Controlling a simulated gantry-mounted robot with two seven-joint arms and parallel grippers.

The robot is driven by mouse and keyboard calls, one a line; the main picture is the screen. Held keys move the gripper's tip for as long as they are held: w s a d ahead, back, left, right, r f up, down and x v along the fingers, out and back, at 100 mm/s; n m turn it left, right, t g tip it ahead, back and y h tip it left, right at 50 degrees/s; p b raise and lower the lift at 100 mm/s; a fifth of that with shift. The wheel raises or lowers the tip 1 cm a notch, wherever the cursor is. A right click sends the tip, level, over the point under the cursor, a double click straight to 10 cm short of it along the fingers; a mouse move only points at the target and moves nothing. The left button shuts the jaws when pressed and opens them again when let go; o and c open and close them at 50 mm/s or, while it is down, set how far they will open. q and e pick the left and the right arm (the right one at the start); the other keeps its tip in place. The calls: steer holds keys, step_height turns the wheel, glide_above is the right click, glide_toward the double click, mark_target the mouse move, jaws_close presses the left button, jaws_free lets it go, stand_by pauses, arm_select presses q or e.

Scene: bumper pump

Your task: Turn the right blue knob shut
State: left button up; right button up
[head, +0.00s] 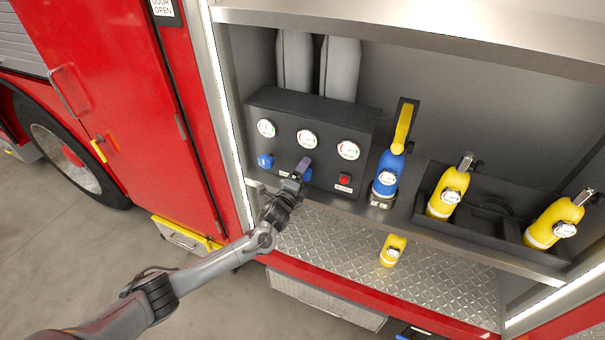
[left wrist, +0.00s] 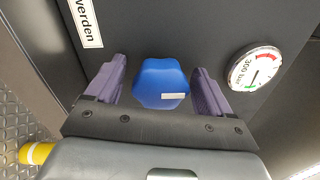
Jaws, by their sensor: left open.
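The right blue knob (head: 307,175) sits on the front of the black gauge panel, mostly hidden behind my gripper in the head view. My left gripper (head: 299,170) is at this knob. In the left wrist view the knob (left wrist: 162,83) lies between the two open purple fingers (left wrist: 160,88), with a visible gap on each side. A white mark shows on the knob. The left blue knob (head: 265,160) is on the same panel, to the left. My right gripper is in neither view.
The black panel (head: 262,104) carries several round gauges and a red button (head: 344,180). A blue extinguisher-like device (head: 387,176) stands right of it, with yellow ones (head: 447,193) farther right. A small yellow one (head: 393,250) is on the diamond-plate shelf (head: 330,243).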

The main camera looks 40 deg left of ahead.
arm_select(q)
steer(key=shift+s, duration=0.1)
steer(key=shift+s+d, duration=0.1)
steer(key=shift+s, duration=0.15)
steer(key=v, duration=1)
steer(key=shift+p, duration=0.3)
